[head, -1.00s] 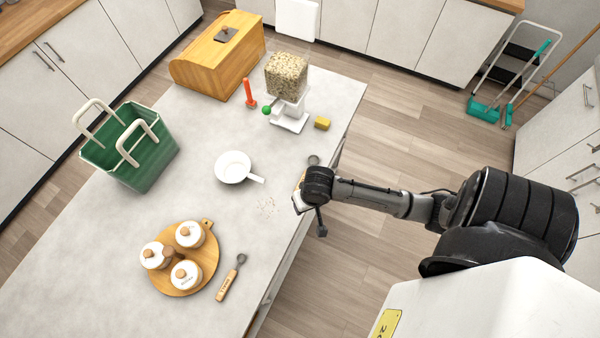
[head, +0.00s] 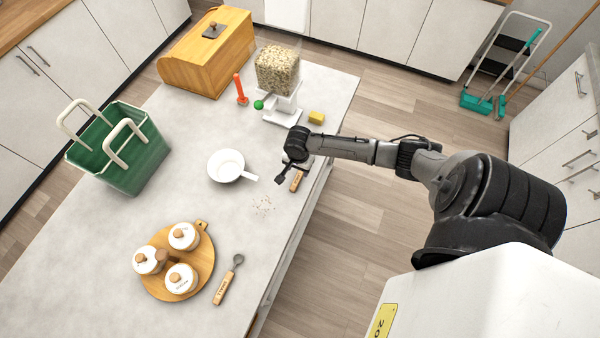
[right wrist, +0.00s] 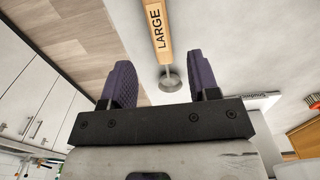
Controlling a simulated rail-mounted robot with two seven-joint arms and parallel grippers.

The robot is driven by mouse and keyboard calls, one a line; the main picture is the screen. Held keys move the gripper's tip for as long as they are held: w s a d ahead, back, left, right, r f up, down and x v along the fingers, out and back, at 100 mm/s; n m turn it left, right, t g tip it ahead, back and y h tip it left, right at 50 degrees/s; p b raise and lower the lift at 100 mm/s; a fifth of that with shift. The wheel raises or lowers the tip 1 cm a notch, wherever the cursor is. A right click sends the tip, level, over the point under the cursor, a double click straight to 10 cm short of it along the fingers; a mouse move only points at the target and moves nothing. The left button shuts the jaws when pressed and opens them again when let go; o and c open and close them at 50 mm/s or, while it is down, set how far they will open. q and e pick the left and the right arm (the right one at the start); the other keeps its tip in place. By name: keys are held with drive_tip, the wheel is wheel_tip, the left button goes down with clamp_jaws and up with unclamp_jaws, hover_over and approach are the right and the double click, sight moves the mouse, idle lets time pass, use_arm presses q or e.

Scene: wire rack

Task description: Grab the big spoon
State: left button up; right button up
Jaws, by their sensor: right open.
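The big spoon has a light wooden handle (right wrist: 158,28) marked "LARGE" and a round metal bowl (right wrist: 170,82), seen in the right wrist view. In the head view its handle (head: 296,181) lies on the counter near the right edge, the rest hidden by my arm. My right gripper (head: 284,172) is open over the spoon. In the right wrist view the spoon shows between the two purple fingers of the gripper (right wrist: 160,72); neither visibly touches it. A second, similar spoon (head: 228,280) lies by the round board. My left gripper is out of view.
A grain dispenser (head: 278,75) and a yellow sponge (head: 316,117) stand beyond. A board (head: 204,268) with jars and a green basket (head: 128,165) are left. The counter between is clear.

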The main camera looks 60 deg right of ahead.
sight(299, 175)
drive_tip(key=shift+d+f, duration=0.1)
drive_tip(key=shift+f, duration=3.15)
drive_tip(key=c, duration=1)
